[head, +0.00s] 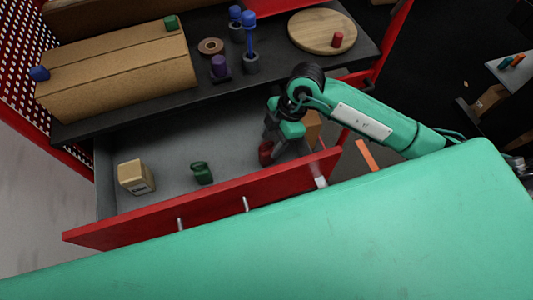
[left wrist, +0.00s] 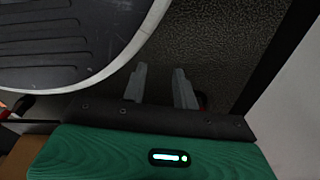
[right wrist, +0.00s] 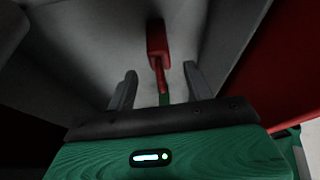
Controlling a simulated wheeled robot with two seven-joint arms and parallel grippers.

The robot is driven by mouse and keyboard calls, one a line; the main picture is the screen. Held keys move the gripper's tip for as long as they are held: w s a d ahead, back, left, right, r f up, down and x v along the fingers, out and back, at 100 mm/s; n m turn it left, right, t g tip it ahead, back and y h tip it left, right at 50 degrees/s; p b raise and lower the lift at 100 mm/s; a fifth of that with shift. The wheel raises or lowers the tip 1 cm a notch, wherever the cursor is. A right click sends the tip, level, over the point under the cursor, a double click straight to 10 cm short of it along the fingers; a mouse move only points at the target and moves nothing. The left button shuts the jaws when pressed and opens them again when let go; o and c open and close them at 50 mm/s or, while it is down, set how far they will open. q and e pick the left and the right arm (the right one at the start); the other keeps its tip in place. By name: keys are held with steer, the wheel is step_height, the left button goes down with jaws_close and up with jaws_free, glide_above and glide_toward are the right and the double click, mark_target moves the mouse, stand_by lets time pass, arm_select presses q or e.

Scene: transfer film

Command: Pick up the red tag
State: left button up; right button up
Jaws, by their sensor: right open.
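The red tag (head: 265,152) lies in the open drawer, toward its right end. It also shows in the right wrist view (right wrist: 157,40), with a thin red strip running toward my gripper. My right gripper (head: 270,135) reaches down into the drawer beside the tag. In the right wrist view its fingers (right wrist: 158,88) are apart, and the tag lies ahead of the gap between them, not clamped. My left gripper is outside the head view. In the left wrist view its fingers (left wrist: 160,88) are apart with nothing visible between them.
The drawer's red front wall (head: 210,208) stands close to my gripper. A tan box (head: 136,178) and a green object (head: 202,172) sit left in the drawer. Above is a dark shelf with a cardboard box (head: 120,70), purple and blue pieces and a round wooden board (head: 315,32).

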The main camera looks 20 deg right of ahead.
mark_target(267, 149)
steer(key=x, duration=0.5)
steer(key=shift+d, duration=0.15)
steer(key=shift+w, duration=0.1)
steer(key=c, duration=1)
arm_select(q)
steer(key=shift+s+a+f, duration=0.1)
steer(key=shift+a+f, duration=0.05)
steer(key=shift+f, duration=0.05)
arm_select(e)
steer(key=shift+c, duration=0.4)
arm_select(q)
steer(key=shift+s, duration=0.2)
arm_select(e)
steer(key=shift+r, duration=0.1)
steer(key=shift+r, duration=0.65)
arm_select(q)
steer(key=shift+s+a+f+p, duration=0.15)
steer(key=shift+s+f+p, duration=0.05)
steer(key=shift+s+f, duration=0.2)
steer(key=shift+s+a+f+p, duration=0.15)
steer(key=shift+s+f+p, duration=0.1)
steer(key=shift+s, duration=0.25)
arm_select(e)
step_height(267, 149, up, 19)
steer(key=shift+f, duration=0.25)
